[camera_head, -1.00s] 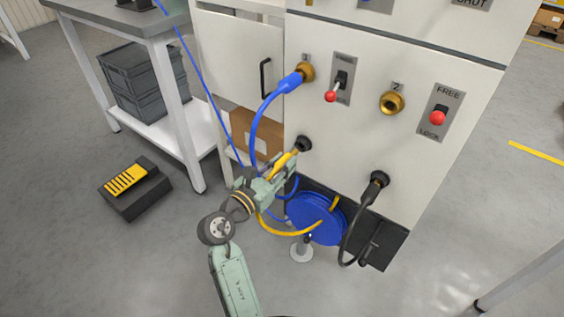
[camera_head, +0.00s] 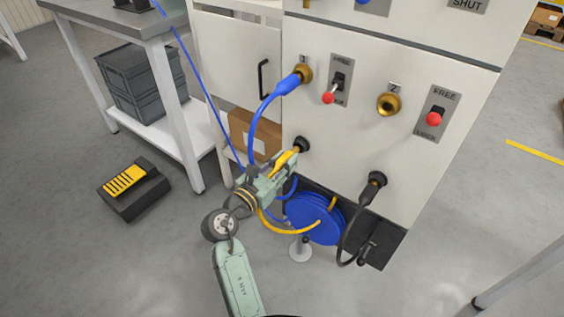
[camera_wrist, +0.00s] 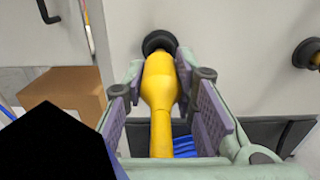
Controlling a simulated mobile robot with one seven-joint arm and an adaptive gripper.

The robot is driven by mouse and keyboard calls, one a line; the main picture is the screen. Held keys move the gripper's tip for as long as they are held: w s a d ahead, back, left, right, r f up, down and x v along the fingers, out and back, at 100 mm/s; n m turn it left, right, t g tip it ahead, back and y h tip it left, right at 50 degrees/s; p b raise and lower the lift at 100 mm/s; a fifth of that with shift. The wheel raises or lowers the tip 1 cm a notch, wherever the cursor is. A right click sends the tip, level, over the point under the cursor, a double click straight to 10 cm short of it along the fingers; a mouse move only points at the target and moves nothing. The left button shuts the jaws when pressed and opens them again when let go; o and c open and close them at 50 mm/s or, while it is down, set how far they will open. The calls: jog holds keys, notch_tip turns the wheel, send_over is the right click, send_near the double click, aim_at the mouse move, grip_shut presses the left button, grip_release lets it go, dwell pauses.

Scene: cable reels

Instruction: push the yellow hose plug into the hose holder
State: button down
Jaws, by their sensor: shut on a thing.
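The yellow hose plug (camera_wrist: 160,84) is between the finger pads of my gripper (camera_wrist: 160,92), which is shut on it. In the wrist view its tip meets the black round hose holder (camera_wrist: 159,41) on the cabinet front. How deep the tip sits in the holder cannot be told. In the head view my gripper (camera_head: 277,172) is at the cabinet's lower left, with the yellow plug (camera_head: 285,159) angled up toward the black holder (camera_head: 302,145). The yellow hose (camera_head: 290,232) curves from my gripper toward the blue reel.
The blue reel (camera_head: 313,219) stands below the holder. A blue hose (camera_head: 256,127) hangs from brass port 1 (camera_head: 303,73). A black plug (camera_head: 373,187) with cable is to the right. Brass port 2 (camera_head: 389,104) is empty. A cardboard box (camera_wrist: 68,94) is left of my gripper.

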jog(key=shift+p+x, duration=0.45)
jog(key=shift+x, duration=0.6)
jog(key=c, duration=1.2)
grip_release()
jog(key=shift+s, duration=0.1)
